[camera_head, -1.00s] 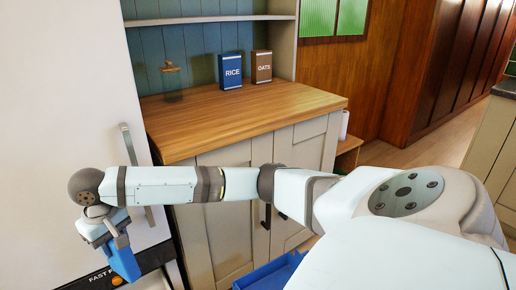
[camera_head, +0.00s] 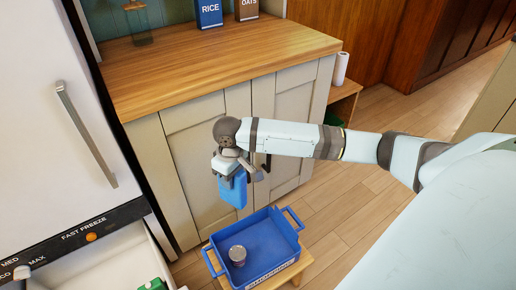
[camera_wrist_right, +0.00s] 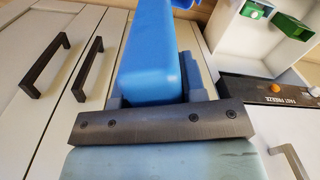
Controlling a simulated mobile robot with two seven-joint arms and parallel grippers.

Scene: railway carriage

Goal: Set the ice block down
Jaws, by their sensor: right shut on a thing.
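The ice block (camera_head: 233,192) is a bright blue, rounded block. My right gripper (camera_head: 230,172) is shut on it and holds it in the air in front of the cabinet doors, above and a little behind the blue crate. In the right wrist view the block (camera_wrist_right: 155,50) sticks out beyond the gripper (camera_wrist_right: 150,98) between its fingers. A blue crate (camera_head: 283,262) with two raised handles stands below, with a round can (camera_head: 237,255) inside. My left gripper is not in view.
The crate stands on a low wooden stool (camera_head: 300,268). An open freezer drawer (camera_head: 110,258) holding green items is at the lower left, under the white freezer door (camera_head: 50,110). The wooden countertop (camera_head: 220,60) carries boxes at the back. Open floor lies right.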

